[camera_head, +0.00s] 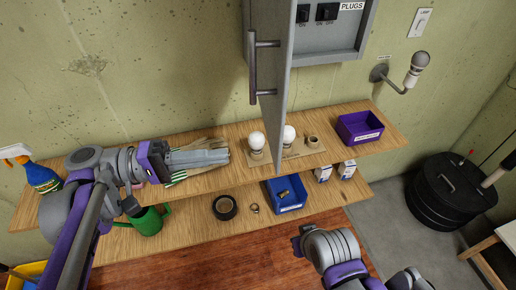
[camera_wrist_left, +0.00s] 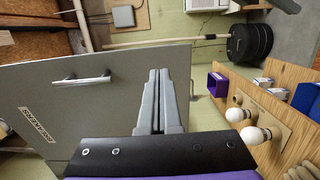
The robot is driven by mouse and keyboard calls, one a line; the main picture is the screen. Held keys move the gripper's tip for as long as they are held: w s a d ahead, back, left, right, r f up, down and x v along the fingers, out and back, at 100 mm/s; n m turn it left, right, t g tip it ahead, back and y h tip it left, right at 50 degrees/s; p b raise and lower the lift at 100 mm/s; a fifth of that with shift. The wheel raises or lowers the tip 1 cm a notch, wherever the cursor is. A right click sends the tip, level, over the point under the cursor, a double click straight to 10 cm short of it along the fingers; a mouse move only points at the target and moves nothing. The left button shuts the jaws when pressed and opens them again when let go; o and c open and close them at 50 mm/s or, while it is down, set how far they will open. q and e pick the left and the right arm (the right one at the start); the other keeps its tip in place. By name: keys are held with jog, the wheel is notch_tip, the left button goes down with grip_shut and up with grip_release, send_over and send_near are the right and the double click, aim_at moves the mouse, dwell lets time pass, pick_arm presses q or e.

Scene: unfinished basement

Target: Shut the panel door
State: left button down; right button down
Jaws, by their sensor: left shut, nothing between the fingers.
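The grey panel door (camera_head: 269,30) stands open, seen nearly edge-on, jutting out from the wall-mounted panel box (camera_head: 343,45). Its bar handle (camera_head: 252,70) is on the left-hand face. In the left wrist view, the door's broad face (camera_wrist_left: 60,105) fills the left and middle, with the handle (camera_wrist_left: 82,79) and a label. My left gripper (camera_head: 222,157) is shut and empty, left of the door's lower part in the head view. Its fingers (camera_wrist_left: 159,100) overlap the door face in the wrist view; I cannot tell whether they touch it.
A wooden shelf (camera_head: 365,150) below the panel holds bulbs (camera_head: 257,140), gloves and a purple bin (camera_head: 358,127). The lower shelf holds a blue bin (camera_head: 286,195) and tape (camera_head: 225,207). A lamp (camera_head: 413,70) juts from the wall at right.

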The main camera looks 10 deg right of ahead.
aim_at(276, 151)
pick_arm(q)
jog(key=d, duration=0.8)
jog(key=shift+s+d+p, duration=0.3)
jog(key=shift+s+p, duration=0.1)
